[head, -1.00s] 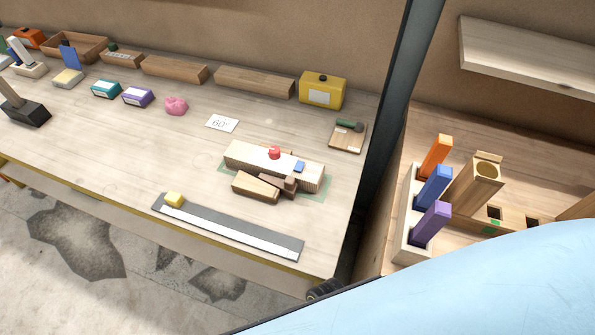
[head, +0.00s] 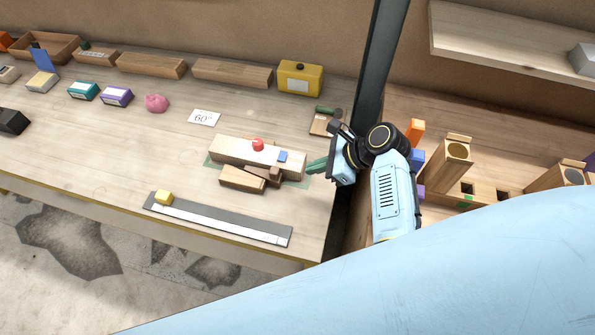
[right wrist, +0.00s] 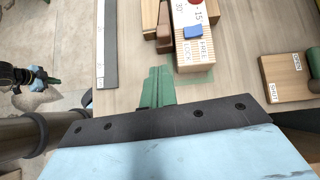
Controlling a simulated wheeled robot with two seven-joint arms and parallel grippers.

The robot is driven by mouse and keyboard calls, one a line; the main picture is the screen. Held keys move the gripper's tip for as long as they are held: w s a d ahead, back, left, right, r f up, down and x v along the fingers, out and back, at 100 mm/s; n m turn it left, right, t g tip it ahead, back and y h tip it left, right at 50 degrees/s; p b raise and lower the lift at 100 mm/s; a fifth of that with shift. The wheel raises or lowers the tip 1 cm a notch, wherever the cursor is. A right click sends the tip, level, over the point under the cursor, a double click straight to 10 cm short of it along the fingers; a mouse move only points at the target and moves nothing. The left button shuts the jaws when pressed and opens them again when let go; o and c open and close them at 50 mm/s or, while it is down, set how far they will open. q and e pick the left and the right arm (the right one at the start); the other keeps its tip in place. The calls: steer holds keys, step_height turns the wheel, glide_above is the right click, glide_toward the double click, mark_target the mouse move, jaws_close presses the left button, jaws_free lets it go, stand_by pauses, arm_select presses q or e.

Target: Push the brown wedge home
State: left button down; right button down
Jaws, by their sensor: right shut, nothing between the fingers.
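The brown wedge (head: 273,174) is a small dark piece between a pale wooden block (head: 225,150) and a tan wooden piece (head: 240,180). In the right wrist view the wedge (right wrist: 164,28) lies left of the marked pale block (right wrist: 195,50); its exact seating is unclear. My right gripper (head: 315,166) has green fingers, shut and empty, just right of the block's end. In the right wrist view its fingertips (right wrist: 158,75) point towards the wedge, with a gap between. My left gripper (right wrist: 48,81) shows small at that view's left edge; its opening is unclear.
The block bears a red knob (head: 258,145) and a blue piece (head: 283,156). A dark strip (head: 220,220) with a yellow cube (head: 164,197) lies in front. A small wooden board (head: 325,123) and a dark post (head: 375,65) stand near my right gripper.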

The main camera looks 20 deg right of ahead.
mark_target(279, 176)
steer(key=shift+m, duration=0.4)
steer(key=x, duration=0.3)
steer(key=b+x, duration=0.1)
steer(key=x, duration=0.5)
steer(key=shift+w+d+f, duration=0.15)
steer(key=shift+w+f, duration=0.1)
steer(key=shift+w, duration=0.2)
